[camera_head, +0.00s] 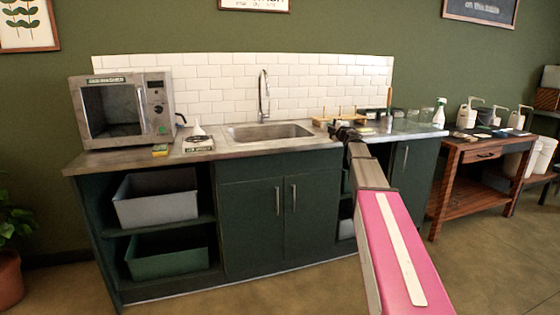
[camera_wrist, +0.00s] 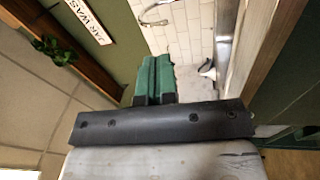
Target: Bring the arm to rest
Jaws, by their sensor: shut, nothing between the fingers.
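My arm reaches from the lower right of the head view up to the counter, with a pink link nearest the camera. Its dark far end, with my gripper (camera_head: 346,132), is in front of the counter to the right of the sink. The fingers are too small to make out there. In the wrist view my gripper (camera_wrist: 155,62) shows green fingers pressed together, with nothing between them. It points toward the tiled wall and the sign, and I see it touching nothing.
The counter carries a microwave-like washer (camera_head: 122,108), a sink (camera_head: 268,131) with a tap and a small wooden rack (camera_head: 325,121). Bins (camera_head: 156,198) sit on open shelves below. A wooden table (camera_head: 480,155) with pump bottles stands at right. The floor before the cabinets is clear.

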